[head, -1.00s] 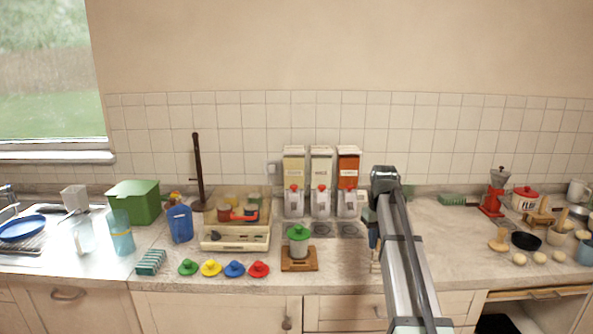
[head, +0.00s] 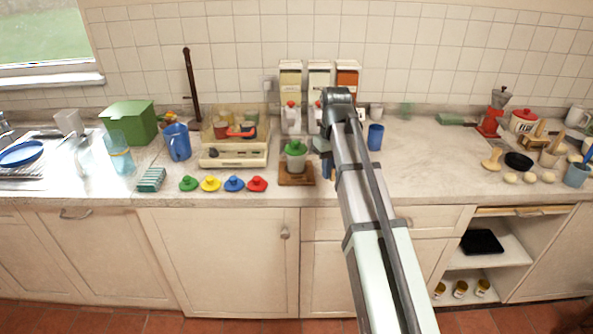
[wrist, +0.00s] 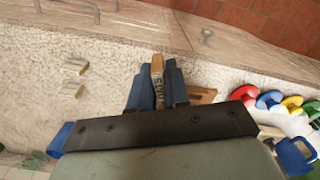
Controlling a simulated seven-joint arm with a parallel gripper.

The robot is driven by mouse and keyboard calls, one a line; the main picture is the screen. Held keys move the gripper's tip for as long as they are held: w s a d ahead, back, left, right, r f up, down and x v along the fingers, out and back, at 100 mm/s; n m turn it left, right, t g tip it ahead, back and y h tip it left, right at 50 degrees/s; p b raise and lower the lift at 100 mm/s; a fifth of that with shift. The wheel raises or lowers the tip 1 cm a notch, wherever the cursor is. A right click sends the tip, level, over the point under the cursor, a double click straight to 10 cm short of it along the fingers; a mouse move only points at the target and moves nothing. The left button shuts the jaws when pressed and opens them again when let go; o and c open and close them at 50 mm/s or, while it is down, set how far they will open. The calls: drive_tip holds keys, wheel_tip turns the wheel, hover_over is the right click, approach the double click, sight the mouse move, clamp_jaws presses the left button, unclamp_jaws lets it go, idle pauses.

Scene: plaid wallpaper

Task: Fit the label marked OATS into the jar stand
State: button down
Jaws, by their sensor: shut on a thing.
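The jar stand (head: 297,181) is a brown wooden base on the counter, carrying a jar (head: 295,162) with a green lid. My gripper (wrist: 157,84) has blue fingers shut on a small wooden label (wrist: 157,66); its dark lettering looks like OATS, partly covered by the fingers. In the head view the gripper is just right of the stand, mostly hidden by my arm, and the label is not visible there. In the wrist view part of the stand (wrist: 203,96) shows close right of the fingers. I cannot tell whether label and stand touch.
Two other labels (wrist: 75,66) lie on the counter, left in the wrist view. Coloured lids (head: 234,184) lie in a row left of the stand. Dispensers (head: 291,100) stand behind it, a cream tray (head: 234,160) back left, a blue cup (head: 375,137) to the right.

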drive_tip(key=w+a+r+n, duration=0.1)
drive_tip(key=w+a+n, duration=0.1)
drive_tip(key=w+a, duration=0.45)
drive_tip(key=r+n, duration=0.1)
drive_tip(key=n, duration=1.1)
hover_over(298, 179)
drive_tip(key=w, duration=0.1)
wheel_tip(298, 179, down, 10)
drive_tip(key=shift+a+r, duration=0.15)
drive_tip(key=shift+r, duration=0.1)
drive_tip(key=shift+s+f, duration=0.1)
drive_tip(key=shift+s+f, duration=0.3)
drive_tip(key=shift+f, duration=0.25)
drive_tip(key=c, duration=1.1)
unclamp_jaws()
drive_tip(key=shift+s, duration=0.15)
wheel_tip(298, 179, up, 13)
drive_tip(key=w, duration=0.1)
